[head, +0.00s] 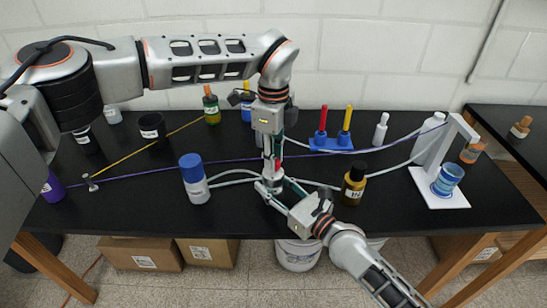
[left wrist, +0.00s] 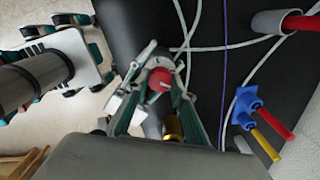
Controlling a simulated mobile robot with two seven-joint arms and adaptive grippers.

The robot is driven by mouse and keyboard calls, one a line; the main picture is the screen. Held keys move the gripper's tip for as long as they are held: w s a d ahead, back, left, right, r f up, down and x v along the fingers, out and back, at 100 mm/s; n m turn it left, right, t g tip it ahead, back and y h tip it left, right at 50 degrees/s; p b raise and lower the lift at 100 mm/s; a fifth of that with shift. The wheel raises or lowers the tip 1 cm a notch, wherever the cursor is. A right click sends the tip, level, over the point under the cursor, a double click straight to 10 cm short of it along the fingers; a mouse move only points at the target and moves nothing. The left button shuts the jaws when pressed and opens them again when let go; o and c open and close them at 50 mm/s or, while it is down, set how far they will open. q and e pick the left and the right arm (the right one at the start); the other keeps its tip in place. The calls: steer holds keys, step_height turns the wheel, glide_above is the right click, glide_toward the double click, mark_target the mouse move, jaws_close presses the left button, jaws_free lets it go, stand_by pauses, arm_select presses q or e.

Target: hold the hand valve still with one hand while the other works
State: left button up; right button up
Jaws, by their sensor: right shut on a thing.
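The hand valve (head: 269,185) is near the middle front of the black table, with pale tubing running to both sides. My right gripper (head: 279,191) comes in from the lower right and is shut on the valve's body. My left gripper (head: 271,169) points straight down over the valve. In the left wrist view the left gripper's fingers (left wrist: 165,72) lie either side of a round red part (left wrist: 160,79) of the valve. Whether they press on it cannot be told. My grippers hide much of the valve.
A blue-capped white bottle (head: 195,180) stands left of the valve, an amber bottle (head: 354,184) right of it. A blue holder (head: 330,146) with red and yellow rods is behind. A white stand (head: 440,190) is at right. A purple cord (head: 140,174) crosses the table.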

arm_select(q)
steer(key=shift+m, duration=0.3)
steer(key=m, duration=0.3)
steer(key=shift+m, duration=0.3)
steer(key=m, duration=0.3)
steer(key=shift+m, duration=0.3)
steer(key=m, duration=0.3)
steer(key=shift+m, duration=0.3)
steer(key=m, duration=0.3)
steer(key=shift+m, duration=0.3)
steer(key=m, duration=1)
steer(key=shift+m, duration=2.3)
